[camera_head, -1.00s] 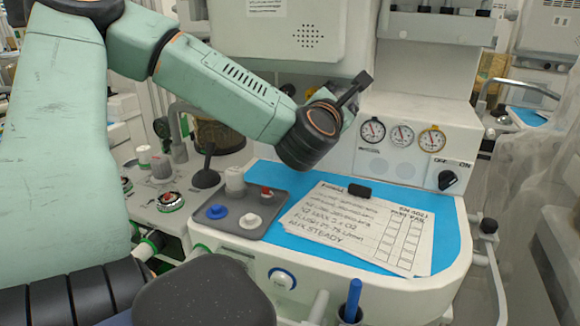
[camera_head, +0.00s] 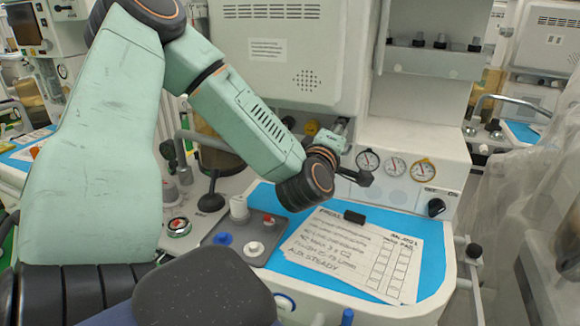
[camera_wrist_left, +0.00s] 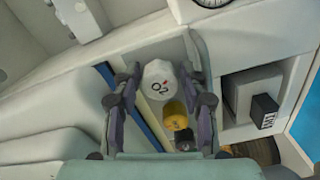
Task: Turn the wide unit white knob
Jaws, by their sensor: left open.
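A white faceted knob marked O2 (camera_wrist_left: 158,78) shows in the left wrist view, between the two fingers of my left gripper (camera_wrist_left: 160,95). The fingers are spread on either side of it, and I cannot tell whether they touch it. A yellow knob (camera_wrist_left: 176,116) sits just below it. In the head view my left gripper (camera_head: 350,155) is in front of the machine's upright panel, left of the round gauges, partly hidden behind my wrist. The O2 knob cannot be made out there. My right gripper is not in view.
Gauges (camera_head: 395,167) and a black switch (camera_head: 436,207) are on the panel at right. Below my wrist are a grey tray (camera_head: 262,262) with small knobs and papers (camera_head: 350,250) on a blue mat (camera_head: 432,255). A black labelled block (camera_wrist_left: 265,110) is right of the fingers.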

